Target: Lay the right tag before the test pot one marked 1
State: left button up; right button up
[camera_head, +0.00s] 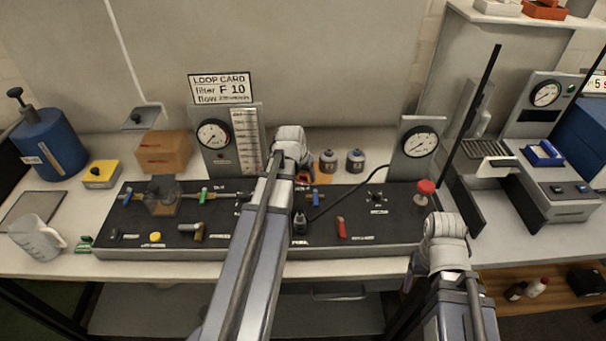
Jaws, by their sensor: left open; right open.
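Two small dark pots with orange-brown bands stand behind the black panel, a left pot (328,161) and a right pot (356,161). Their marks are too small to read. No tag can be made out for certain; small green pieces (85,243) lie at the panel's front left corner. My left gripper (304,176) is over the panel's back edge, just left of the pots; its open fingers are mostly hidden by its wrist. My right gripper (445,236) is at the panel's front right corner, open, its fingers mostly hidden behind the wrist. I see nothing held.
The black panel (270,232) carries valves, knobs and a red button (425,188). Gauges (214,134) and (420,142) stand behind it. A wooden box (163,151), blue canister (48,143) and clear jug (36,238) are left. A grey gauge machine (550,180) stands right.

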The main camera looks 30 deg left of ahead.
pick_arm(q)
jog(key=shift+p+v, duration=0.9)
jog(key=shift+v, duration=0.05)
jog(key=p+v, duration=0.9)
jog(key=v, duration=0.1)
jog(key=shift+r+p, duration=0.2)
jog(key=shift+p, duration=0.15)
jog(key=shift+d, duration=0.1)
jog(key=s+d+m+g, duration=0.1)
jog(key=d, duration=0.5)
jog(key=s+d+f+m, duration=0.1)
jog(key=d, duration=0.5)
jog(key=s+d+m+g, duration=0.1)
jog(key=s+d, duration=0.1)
jog(key=d, duration=0.4)
jog(key=shift+d+f+g+h, duration=0.1)
jog(key=shift+f+g+h, duration=0.1)
jog(key=shift+g+h, duration=0.1)
jog(key=s+d+m+g+y, duration=0.1)
jog(key=s+d+m+g, duration=0.1)
jog(key=s+d, duration=0.7)
jog(key=d, duration=0.3)
jog(key=shift+m, duration=0.3)
jog(key=shift+f, duration=0.2)
